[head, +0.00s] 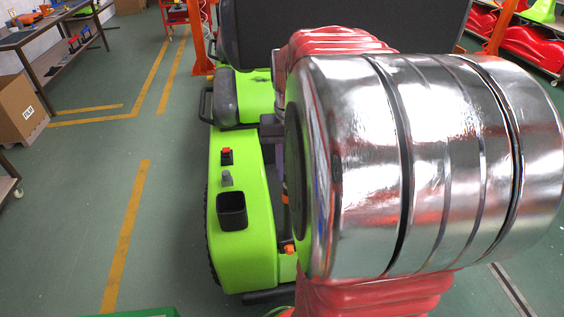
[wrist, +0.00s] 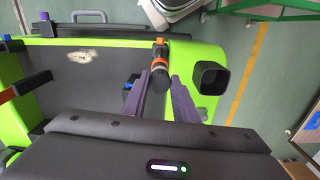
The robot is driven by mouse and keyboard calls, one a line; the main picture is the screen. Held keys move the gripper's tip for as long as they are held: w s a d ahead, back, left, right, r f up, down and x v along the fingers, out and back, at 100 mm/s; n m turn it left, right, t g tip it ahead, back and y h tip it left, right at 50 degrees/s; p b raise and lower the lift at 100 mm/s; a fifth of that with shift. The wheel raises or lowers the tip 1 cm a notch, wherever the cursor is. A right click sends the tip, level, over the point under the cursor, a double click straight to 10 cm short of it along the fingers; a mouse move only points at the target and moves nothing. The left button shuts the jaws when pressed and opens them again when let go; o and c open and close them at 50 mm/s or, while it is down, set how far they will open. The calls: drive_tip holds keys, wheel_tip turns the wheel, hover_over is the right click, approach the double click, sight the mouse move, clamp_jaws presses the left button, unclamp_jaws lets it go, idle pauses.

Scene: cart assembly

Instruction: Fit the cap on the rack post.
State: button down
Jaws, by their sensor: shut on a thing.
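My gripper (wrist: 156,84) shows in the wrist view as two dark purple-grey fingers, on either side of a dark cylindrical piece with an orange band, which looks like the cap (wrist: 160,72). The gripper is shut on it. It lines up with a small orange end piece (wrist: 158,41) at the green cart's edge. I cannot tell whether they touch or are only one behind the other. The rack post is not clearly made out.
The green cart (head: 228,255) carries a black square cup (head: 232,211), a grey knob and a red switch. The cup is close beside the fingers in the wrist view (wrist: 209,77). A purple-topped post (wrist: 44,17) stands at upper left there. Open floor lies left of the cart.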

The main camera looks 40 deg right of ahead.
drive_tip(key=shift+f, duration=1)
drive_tip(key=c, duration=1.3)
unclamp_jaws()
drive_tip(key=shift+c, duration=0.2)
wheel_tip(320, 180, up, 14)
drive_tip(key=shift+d+f, duration=0.1)
drive_tip(key=shift+f, duration=0.05)
